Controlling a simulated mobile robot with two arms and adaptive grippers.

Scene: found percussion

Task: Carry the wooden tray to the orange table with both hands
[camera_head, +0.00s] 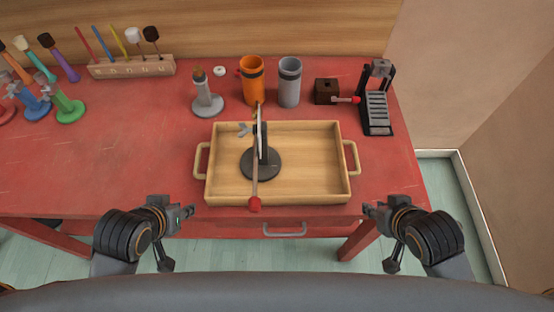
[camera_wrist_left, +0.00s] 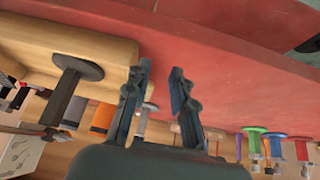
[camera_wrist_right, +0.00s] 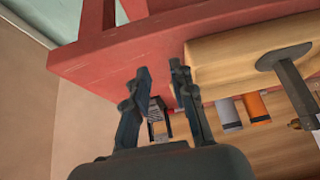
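The wooden tray (camera_head: 315,190) lies flat on the red table (camera_head: 90,165), near its front edge. It has a pale handle at its left end (camera_head: 201,161) and another at its right end (camera_head: 352,157). A dark round-based stand (camera_head: 261,165) stands in the tray, with a red-headed mallet (camera_head: 255,203) across it. My left gripper (camera_head: 184,212) is open and empty, in front of the tray's left end. My right gripper (camera_head: 374,209) is open and empty, in front of its right end. Both are apart from the handles. I see no orange table in these views.
Behind the tray stand a grey-based stand (camera_head: 207,104), an orange cup (camera_head: 252,82), a grey cup (camera_head: 289,84), a dark box (camera_head: 326,92) and a black ridged device (camera_head: 376,112). Several coloured stands and a mallet rack (camera_head: 132,67) are at the left. The table left of the tray is clear.

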